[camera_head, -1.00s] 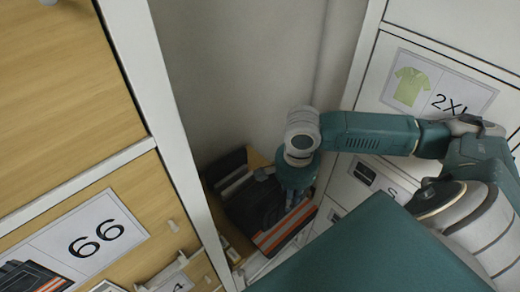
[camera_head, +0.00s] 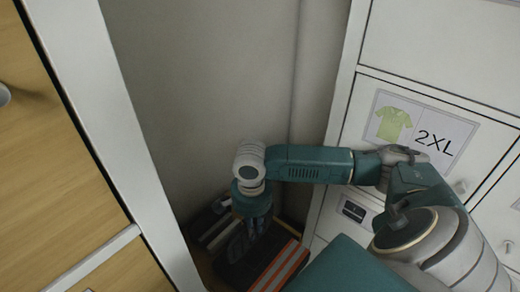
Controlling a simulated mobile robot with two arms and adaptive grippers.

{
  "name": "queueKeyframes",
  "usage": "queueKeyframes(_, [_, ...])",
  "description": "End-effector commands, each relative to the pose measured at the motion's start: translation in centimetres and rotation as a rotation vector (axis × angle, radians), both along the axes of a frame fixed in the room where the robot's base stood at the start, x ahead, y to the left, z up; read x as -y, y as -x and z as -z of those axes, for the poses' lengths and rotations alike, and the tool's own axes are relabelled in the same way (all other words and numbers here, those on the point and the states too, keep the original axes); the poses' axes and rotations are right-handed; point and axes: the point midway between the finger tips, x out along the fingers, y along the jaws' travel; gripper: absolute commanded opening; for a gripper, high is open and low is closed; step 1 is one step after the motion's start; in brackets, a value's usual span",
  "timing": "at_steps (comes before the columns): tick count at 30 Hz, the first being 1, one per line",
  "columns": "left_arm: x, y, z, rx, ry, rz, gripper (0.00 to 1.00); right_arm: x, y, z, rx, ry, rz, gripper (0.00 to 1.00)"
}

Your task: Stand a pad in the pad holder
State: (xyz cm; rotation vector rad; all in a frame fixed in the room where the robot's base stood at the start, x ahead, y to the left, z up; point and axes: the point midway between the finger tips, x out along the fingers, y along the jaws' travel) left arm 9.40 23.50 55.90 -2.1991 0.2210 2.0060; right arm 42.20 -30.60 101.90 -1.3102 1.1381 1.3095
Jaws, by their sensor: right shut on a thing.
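My right gripper (camera_head: 246,236) points down into the dim corner between the two cabinets. It is shut on a dark thing, seemingly a pad, which is hard to tell from the fingers and the dark surface below. Just left of it is a dark holder (camera_head: 208,229) with lighter bars or slots, apparently the pad holder. I cannot tell whether the pad is in a slot or touching the holder. My left gripper is not in view.
Folded dark workwear with orange and grey stripes (camera_head: 279,268) lies right below the gripper. White drawers (camera_head: 440,45), one labelled 2XL, stand at right. A wooden-fronted cabinet (camera_head: 55,150) with a white frame stands at left. The grey wall behind is bare.

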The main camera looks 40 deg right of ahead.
Motion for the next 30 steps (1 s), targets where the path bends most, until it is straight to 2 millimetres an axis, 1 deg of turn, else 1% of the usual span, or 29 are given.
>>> queueKeyframes(3, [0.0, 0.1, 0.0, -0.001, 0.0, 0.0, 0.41, -0.2, -1.2, 0.4, 0.002, 0.0, 0.0, 0.0])
queueKeyframes(30, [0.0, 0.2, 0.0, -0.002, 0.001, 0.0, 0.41, -1.4, -9.6, 3.3, 0.0, 0.001, 0.0, 0.0])
